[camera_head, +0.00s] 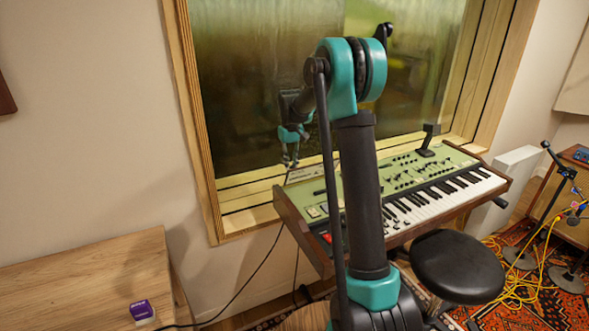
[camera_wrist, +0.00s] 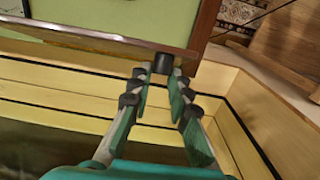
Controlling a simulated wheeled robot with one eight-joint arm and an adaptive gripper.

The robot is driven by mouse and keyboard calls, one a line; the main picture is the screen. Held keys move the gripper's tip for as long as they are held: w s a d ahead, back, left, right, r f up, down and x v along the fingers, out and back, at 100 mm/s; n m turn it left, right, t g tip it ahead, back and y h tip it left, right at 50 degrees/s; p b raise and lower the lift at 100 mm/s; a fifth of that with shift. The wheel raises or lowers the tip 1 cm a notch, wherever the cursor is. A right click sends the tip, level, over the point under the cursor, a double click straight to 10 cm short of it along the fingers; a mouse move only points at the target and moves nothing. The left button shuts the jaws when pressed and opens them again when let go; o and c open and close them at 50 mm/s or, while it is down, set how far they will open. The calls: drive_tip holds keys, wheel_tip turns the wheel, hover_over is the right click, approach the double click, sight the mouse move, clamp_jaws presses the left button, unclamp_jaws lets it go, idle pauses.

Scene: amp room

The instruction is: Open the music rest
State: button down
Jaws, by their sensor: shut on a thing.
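The keyboard (camera_head: 402,187) has a green panel, white and black keys and a wooden case. It stands before the window. A black bracket (camera_head: 428,140), apparently part of the music rest, stands up at its back edge on the right. My gripper (camera_head: 290,160) points down at the keyboard's back left corner. In the wrist view my gripper (camera_wrist: 164,75) has its fingertips closed on a small black block (camera_wrist: 163,62) at the keyboard's back edge. This block looks like the matching left piece of the rest. In the head view the block cannot be made out.
The wooden window frame (camera_head: 193,115) runs close behind the keyboard. A black stool (camera_head: 457,266) stands in front. A wooden table (camera_head: 90,275) with a small purple box (camera_head: 140,311) is at left. Yellow cables (camera_head: 520,285) and stands are on the floor at right.

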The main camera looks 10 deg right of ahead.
drive_tip(key=w+a+f, duration=0.2)
drive_tip(key=w, duration=0.4)
idle(0.4)
drive_tip(key=shift+w, duration=0.15)
drive_tip(key=c, duration=1.4)
unclamp_jaws()
wheel_tip(320, 180, up, 12)
drive_tip(key=shift+w+r, duration=0.1)
